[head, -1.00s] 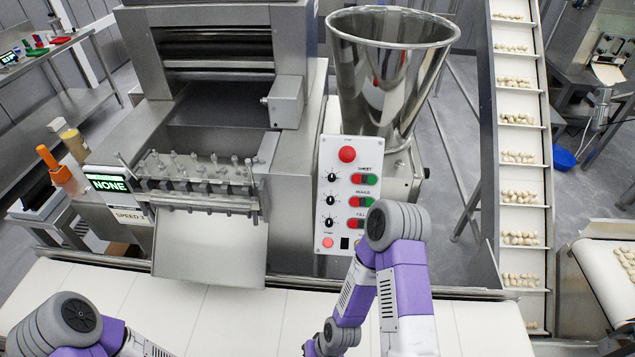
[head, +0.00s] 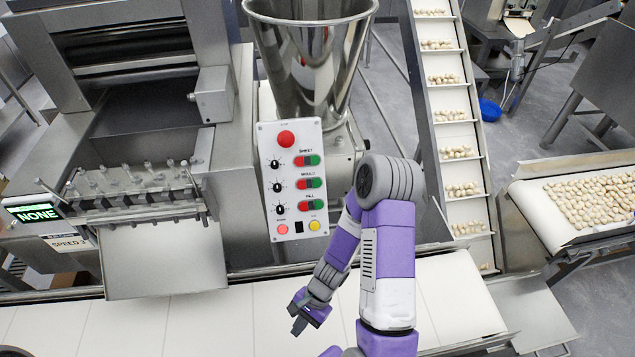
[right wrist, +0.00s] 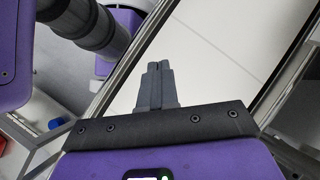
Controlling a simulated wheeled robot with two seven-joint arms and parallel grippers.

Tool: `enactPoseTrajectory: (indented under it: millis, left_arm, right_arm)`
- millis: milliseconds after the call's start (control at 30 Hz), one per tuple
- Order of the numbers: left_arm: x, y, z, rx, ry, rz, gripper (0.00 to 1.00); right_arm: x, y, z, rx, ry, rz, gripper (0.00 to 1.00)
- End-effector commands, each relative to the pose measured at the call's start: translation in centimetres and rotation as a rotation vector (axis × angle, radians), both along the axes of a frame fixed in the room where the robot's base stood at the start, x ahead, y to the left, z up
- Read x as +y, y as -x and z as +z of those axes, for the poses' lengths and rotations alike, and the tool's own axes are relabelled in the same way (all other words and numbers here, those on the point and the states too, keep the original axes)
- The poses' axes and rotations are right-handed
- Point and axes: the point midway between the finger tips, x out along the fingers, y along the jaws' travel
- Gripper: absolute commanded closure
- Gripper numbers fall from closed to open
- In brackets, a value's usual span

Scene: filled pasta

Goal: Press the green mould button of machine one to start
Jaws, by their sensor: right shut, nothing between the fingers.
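The white control panel (head: 267,223) stands upright on the machine, with rows labelled sheet, mould and fill. The green mould button (head: 316,183) is the right half of the red-green pair in the middle row. My right gripper (head: 299,318) is shut and empty, over the white belt, below and in front of the panel and apart from it. In the right wrist view its closed fingers (right wrist: 157,70) show with nothing between them. The panel is out of that view. My left gripper is not in view.
A round red button (head: 286,138) tops the panel, with black knobs beside the rows. A steel hopper (head: 312,60) rises behind it. The moulding unit and a green display reading NONE (head: 34,213) are left. A pasta-carrying incline conveyor (head: 450,130) stands right. The white belt (head: 240,320) is clear.

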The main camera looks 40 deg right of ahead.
Motion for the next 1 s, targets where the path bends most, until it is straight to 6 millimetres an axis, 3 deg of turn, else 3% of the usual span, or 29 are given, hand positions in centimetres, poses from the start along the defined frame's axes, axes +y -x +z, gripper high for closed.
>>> enactPoseTrajectory:
  millis: [167,300,500,700,1000]
  left_arm:
    - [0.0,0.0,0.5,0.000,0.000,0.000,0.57]
    - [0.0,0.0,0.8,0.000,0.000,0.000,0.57]
    - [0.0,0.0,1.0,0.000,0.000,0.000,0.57]
    - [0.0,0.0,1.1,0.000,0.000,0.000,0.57]
    - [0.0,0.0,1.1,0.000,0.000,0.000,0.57]
  right_arm:
    - [-3.3,-6.4,7.0,0.016,-0.273,-0.585,1.00]
    - [-8.8,-11.7,13.0,-0.109,-0.493,-0.960,1.00]
    - [-16.8,-14.9,19.8,-0.337,-0.693,-1.274,1.00]
    - [-20.9,-15.4,23.2,-0.473,-0.778,-1.396,1.00]
    - [-21.5,-15.4,23.6,-0.493,-0.790,-1.412,1.00]
